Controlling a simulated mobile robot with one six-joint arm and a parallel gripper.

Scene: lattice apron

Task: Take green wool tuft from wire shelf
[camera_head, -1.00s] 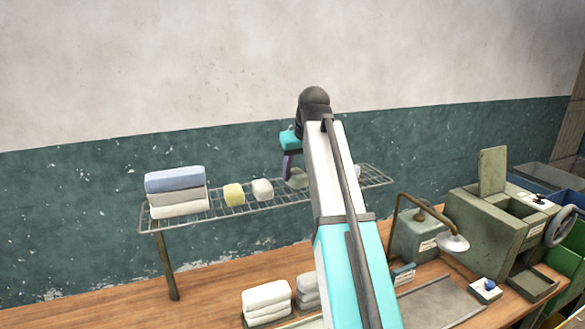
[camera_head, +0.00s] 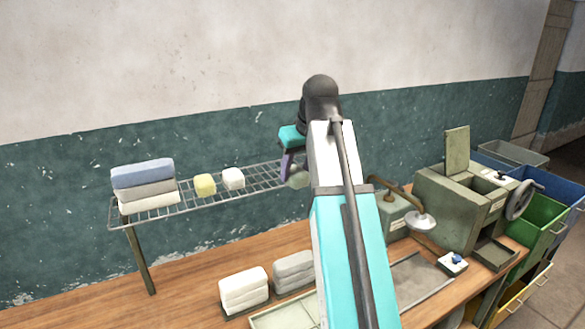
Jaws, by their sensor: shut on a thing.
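The green wool tuft (camera_head: 300,179) is a small pale grey-green lump just left of my white arm link. My gripper (camera_head: 291,172), with a teal body and purple finger, is shut on it, pointing down. My arm hides part of the tuft and gripper. The wire shelf (camera_head: 200,205) runs along the wall to the left, its right part hidden behind my arm. The tuft shows at the right of the visible shelf; I cannot tell exactly how far it is from the wires.
A yellow tuft (camera_head: 205,185), a white tuft (camera_head: 233,179) and folded cloths (camera_head: 145,185) sit on the shelf. Below, the wooden bench (camera_head: 180,275) holds cloth stacks (camera_head: 243,288).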

